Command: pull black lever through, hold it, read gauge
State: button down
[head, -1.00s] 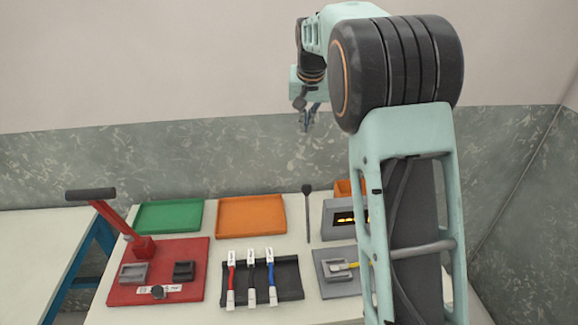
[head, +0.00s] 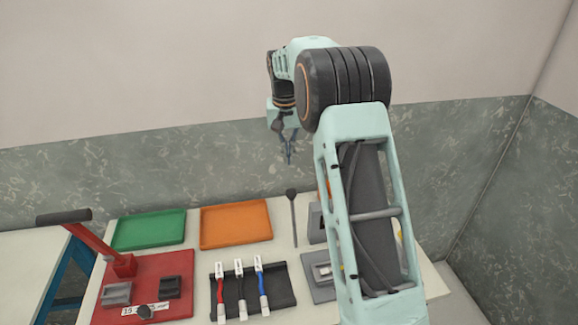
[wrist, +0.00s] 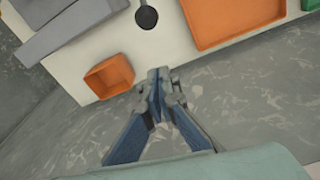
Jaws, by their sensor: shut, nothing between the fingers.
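A red lever arm with a black handle (head: 64,216) leans up and left from a red base plate (head: 178,265) at the table's left. A thin black stick with a round black head (head: 291,192) lies between the orange tray and a grey box (head: 316,222); the round head also shows in the wrist view (wrist: 146,17). The lit display on the grey box is hidden behind my arm. My gripper (head: 289,160) is shut and empty, in the air near the back wall, far right of the black handle. Its closed fingertips also show in the wrist view (wrist: 158,90).
A green tray (head: 149,230) and an orange tray (head: 236,224) stand at the back. A dark holder (head: 286,294) carries red, black and blue cables in front. A small orange bin (wrist: 109,78) sits near the table's back edge. The air above the left trays is clear.

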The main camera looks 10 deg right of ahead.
notch_tip(320, 180, down, 9)
jog(key=p, duration=0.1)
jog(key=shift+s+a+r+p, duration=0.1)
jog(key=shift+s+r+p, duration=0.2)
jog(key=shift+s, duration=0.45)
jog(key=shift+s+a+r+p, duration=0.1)
jog(key=shift+s+r, duration=0.3)
jog(key=shift+s, duration=0.35)
jog(key=shift+b, duration=0.3)
